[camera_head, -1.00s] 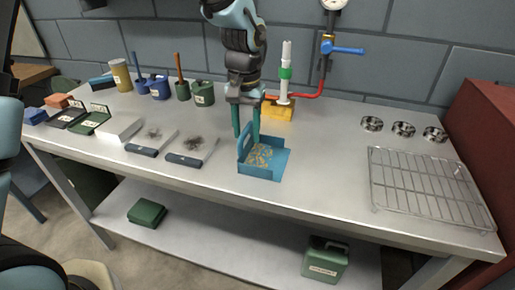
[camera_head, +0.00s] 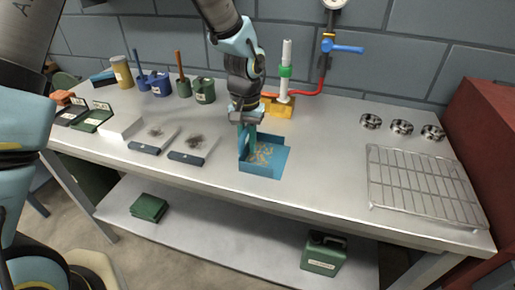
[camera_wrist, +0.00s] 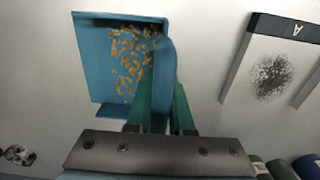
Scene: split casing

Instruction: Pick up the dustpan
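The dustpan (camera_head: 272,168) is a blue open tray with yellow-brown crumbs in it, resting on the metal workbench. It also shows in the wrist view (camera_wrist: 96,62), with its raised curved handle (camera_wrist: 163,62) coming towards my gripper. My gripper (camera_head: 249,140) points down at the dustpan's left back side. In the wrist view its two green fingers (camera_wrist: 165,100) lie close on either side of the handle, with no clear gap. The fingertips are partly hidden by the handle and pan.
The workbench (camera_head: 325,165) has free room right of the dustpan, then a wire rack (camera_head: 420,185) and metal rings (camera_head: 402,127). Two dark-handled plates (camera_head: 187,157) lie left. A pipe with a blue valve (camera_head: 343,48) and a white-green post (camera_head: 286,70) stand behind.

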